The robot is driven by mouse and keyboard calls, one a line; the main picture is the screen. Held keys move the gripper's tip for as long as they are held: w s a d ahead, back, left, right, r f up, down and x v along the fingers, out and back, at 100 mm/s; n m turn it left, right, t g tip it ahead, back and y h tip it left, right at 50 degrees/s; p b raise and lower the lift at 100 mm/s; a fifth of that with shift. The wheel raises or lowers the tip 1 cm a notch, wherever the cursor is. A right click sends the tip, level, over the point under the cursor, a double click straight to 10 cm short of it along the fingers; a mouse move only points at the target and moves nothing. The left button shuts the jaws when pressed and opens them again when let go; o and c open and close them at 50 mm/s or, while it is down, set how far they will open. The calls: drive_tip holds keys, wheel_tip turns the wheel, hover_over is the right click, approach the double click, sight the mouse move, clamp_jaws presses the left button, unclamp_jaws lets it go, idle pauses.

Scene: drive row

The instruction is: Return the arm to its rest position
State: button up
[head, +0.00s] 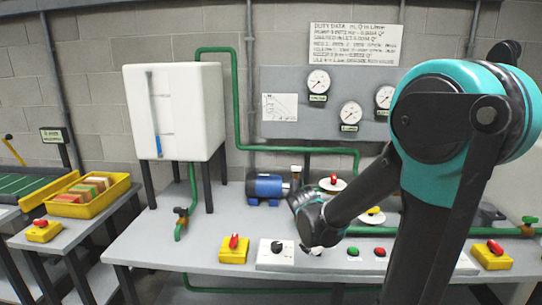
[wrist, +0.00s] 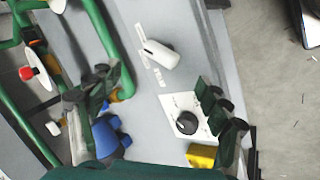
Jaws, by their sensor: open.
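My arm reaches in from the right of the head view, bent at a large teal joint, with its forearm pointing down and left over the bench (head: 150,250). My gripper (head: 315,249) is small and mostly hidden there, above the control panel. In the wrist view my gripper (wrist: 155,95) shows its two dark green fingers wide apart, with nothing held between them. Between and beyond the fingers lie the bench top, a white plate with a black knob (wrist: 187,122) and a white lever-like part (wrist: 158,53).
A blue motor (head: 267,188) stands on the bench close to my forearm. Green pipes (head: 237,110) run behind and above it. A white tank (head: 175,110) stands left. Yellow switch boxes (head: 233,255) line the front edge. Gauges (head: 318,82) hang on the wall panel.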

drive_tip(key=s+d+f+m+y, duration=0.1)
drive_tip(key=s+m, duration=0.3)
drive_tip(key=s, duration=0.4)
drive_tip(key=s+d+f+m+g+y, duration=0.1)
drive_tip(key=s+d+f+m+y, duration=0.1)
drive_tip(key=s+m, duration=0.3)
drive_tip(key=s+f, duration=0.1)
drive_tip(key=s, duration=0.3)
drive_tip(key=shift+d+f, duration=0.2)
drive_tip(key=shift+d, duration=0.2)
drive_tip(key=shift+w, duration=0.1)
